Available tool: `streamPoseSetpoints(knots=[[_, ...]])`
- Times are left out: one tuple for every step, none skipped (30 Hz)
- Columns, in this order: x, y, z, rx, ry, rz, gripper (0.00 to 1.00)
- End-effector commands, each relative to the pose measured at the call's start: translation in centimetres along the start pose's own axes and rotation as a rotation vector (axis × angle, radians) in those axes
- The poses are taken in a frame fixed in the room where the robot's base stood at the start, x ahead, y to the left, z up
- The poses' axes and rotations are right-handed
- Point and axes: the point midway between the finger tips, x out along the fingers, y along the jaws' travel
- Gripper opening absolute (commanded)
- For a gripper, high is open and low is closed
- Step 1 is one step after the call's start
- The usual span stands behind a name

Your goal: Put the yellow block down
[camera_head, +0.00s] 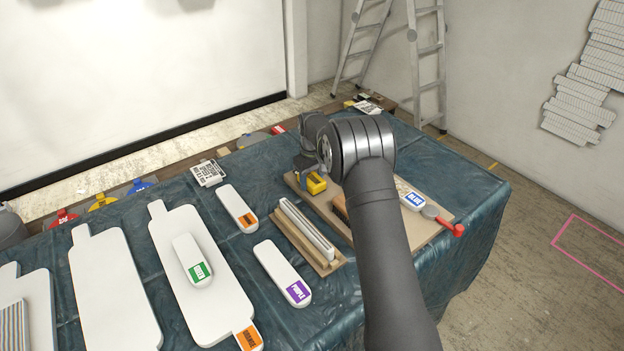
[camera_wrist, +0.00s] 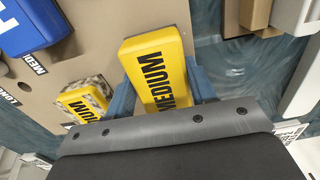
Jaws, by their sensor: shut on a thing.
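In the head view the yellow block (camera_head: 316,184) shows below my gripper (camera_head: 308,172), over the far left part of a tan board (camera_head: 425,233). I cannot tell whether the block touches the board. A smaller yellow-topped block (camera_wrist: 85,98) with speckled sides lies on the board beside the left finger in the wrist view. My arm hides much of the board in the head view.
A blue-labelled block (camera_head: 412,201) and a red-handled tool (camera_head: 447,225) are at the board's right. A wooden holder with white strips (camera_head: 307,232) stands left of my arm.

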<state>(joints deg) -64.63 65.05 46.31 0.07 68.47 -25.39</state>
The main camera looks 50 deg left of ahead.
Motion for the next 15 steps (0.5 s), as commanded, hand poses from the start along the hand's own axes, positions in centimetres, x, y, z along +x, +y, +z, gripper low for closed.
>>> streamPoseSetpoints(knots=[[-0.01,0.00,0.00,0.000,0.000,0.000,0.26],[0.00,0.01,0.01,0.000,0.000,0.000,0.26],[0.06,0.01,0.01,0.000,0.000,0.000,0.26],[0.14,0.00,0.01,0.000,0.000,0.000,0.26],[0.24,0.00,0.01,0.000,0.000,0.000,0.26],[0.31,0.01,0.01,0.000,0.000,0.000,0.52],[0.27,0.01,0.01,0.000,0.000,0.000,0.58],[0.26,0.01,0.01,0.000,0.000,0.000,0.64],[0.27,0.01,0.01,0.000,0.000,0.000,0.72],[0.26,0.01,0.01,0.000,0.000,0.000,0.72],[0.26,0.01,0.01,0.000,0.000,0.000,0.72],[0.26,0.00,0.01,0.000,0.000,0.000,0.72],[0.26,0.01,0.01,0.000,0.000,0.000,0.72],[0.26,0.01,0.01,0.000,0.000,0.000,0.72],[0.26,0.00,0.01,0.000,0.000,0.000,0.72]])
